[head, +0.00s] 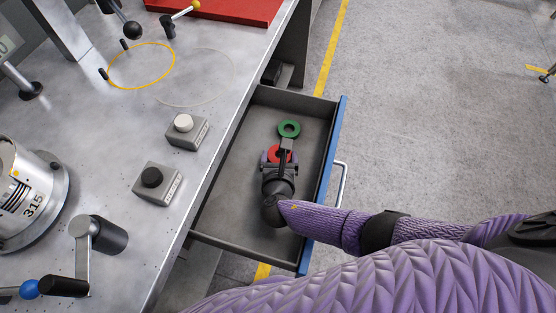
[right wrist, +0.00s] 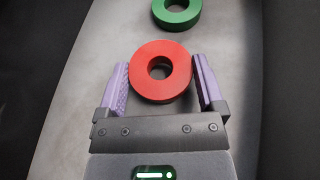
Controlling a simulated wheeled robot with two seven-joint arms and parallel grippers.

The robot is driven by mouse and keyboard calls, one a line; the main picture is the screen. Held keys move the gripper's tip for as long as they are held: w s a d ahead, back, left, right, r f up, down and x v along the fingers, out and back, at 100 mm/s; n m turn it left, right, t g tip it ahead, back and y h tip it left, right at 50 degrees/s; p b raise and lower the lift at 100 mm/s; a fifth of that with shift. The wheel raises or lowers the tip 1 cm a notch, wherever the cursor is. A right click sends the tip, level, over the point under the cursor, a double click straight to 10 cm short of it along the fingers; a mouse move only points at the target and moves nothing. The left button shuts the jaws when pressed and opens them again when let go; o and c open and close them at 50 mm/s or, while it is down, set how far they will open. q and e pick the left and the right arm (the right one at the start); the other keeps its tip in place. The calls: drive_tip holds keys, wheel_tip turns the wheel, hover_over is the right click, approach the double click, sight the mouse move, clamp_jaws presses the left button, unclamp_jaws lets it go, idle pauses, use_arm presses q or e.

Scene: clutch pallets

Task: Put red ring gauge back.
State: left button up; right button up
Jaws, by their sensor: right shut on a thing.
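The red ring gauge (right wrist: 160,85) is between the two purple fingers of my right gripper (right wrist: 161,84), which is shut on it. In the head view the red ring (head: 274,153) is partly hidden by my right gripper (head: 278,157), inside the open drawer (head: 222,205). A green ring (head: 289,128) lies on the drawer floor just beyond the red one; it also shows in the right wrist view (right wrist: 176,12). I cannot tell whether the red ring touches the drawer floor. My left gripper is not in view.
The drawer has raised walls and a blue front (head: 323,185) with a handle (head: 340,180). The metal workbench (head: 110,115) stands at left, holding two button boxes (head: 187,131), a cylinder marked 315 (head: 35,205) and a crank (head: 95,240). The drawer floor nearer me is bare.

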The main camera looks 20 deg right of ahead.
drive_tip(key=shift+r, duration=0.15)
drive_tip(key=shift+f+b, duration=0.45)
drive_tip(key=shift+f, duration=0.15)
drive_tip(key=o, duration=1.2)
drive_tip(key=shift+s+a+r+p, duration=0.15)
drive_tip(key=shift+s+r+p, duration=0.15)
drive_tip(key=shift+r+p, duration=0.35)
drive_tip(key=shift+s+a+r+p, duration=0.1)
drive_tip(key=shift+s+r+p, duration=0.2)
drive_tip(key=shift+r+p, duration=0.3)
drive_tip(key=p+v, duration=0.1)
drive_tip(key=v, duration=0.2)
drive_tip(key=p+v, duration=0.1)
drive_tip(key=v, duration=0.2)
drive_tip(key=p+v, duration=0.2)
drive_tip(key=v, duration=0.2)
drive_tip(key=shift+s+f, duration=0.1)
drive_tip(key=shift+f, duration=0.2)
drive_tip(key=shift+s, duration=0.2)
